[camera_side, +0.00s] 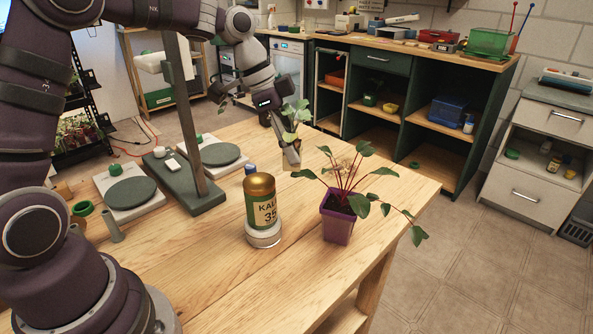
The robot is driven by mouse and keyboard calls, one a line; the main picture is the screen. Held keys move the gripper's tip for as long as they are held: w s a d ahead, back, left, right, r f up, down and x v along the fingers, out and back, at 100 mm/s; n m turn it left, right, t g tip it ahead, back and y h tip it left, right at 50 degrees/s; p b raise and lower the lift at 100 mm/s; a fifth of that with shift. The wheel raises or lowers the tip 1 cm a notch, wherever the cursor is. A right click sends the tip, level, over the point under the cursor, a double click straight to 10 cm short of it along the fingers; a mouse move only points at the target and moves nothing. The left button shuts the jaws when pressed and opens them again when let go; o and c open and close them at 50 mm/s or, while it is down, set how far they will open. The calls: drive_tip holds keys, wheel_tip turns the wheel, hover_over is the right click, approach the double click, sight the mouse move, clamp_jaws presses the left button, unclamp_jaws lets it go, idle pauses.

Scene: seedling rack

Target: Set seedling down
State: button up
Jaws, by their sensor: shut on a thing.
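My gripper (285,136) is above the far part of the wooden table, shut on a small seedling (296,113). The seedling's pale green leaves stand up above the fingers, and a light brownish lower part (291,157) shows below. The seedling looks roughly upright. I cannot tell whether its bottom touches the table or hangs just above it. The fingers are small here and partly hidden by the leaves. No seedling rack can be clearly made out on the table.
A purple pot (337,222) with a leafy plant stands near the right table edge (398,232). A gold-topped labelled jar (262,205) stands left of it. Two round-plated devices (131,192) (220,154) flank a grey post stand (185,186).

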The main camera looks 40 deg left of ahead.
drive_tip(key=s+d+m+g, duration=0.1)
drive_tip(key=s+d+m, duration=0.25)
drive_tip(key=s, duration=0.25)
drive_tip(key=s+d+m+g, duration=0.2)
drive_tip(key=s+m, duration=0.2)
drive_tip(key=s, duration=0.2)
drive_tip(key=shift+h, duration=0.5)
drive_tip(key=f, duration=1.5)
drive_tip(key=shift+d, duration=0.3)
drive_tip(key=shift+f, duration=0.15)
drive_tip(key=shift+f, duration=0.1)
drive_tip(key=o, duration=0.9)
drive_tip(key=shift+o, duration=0.2)
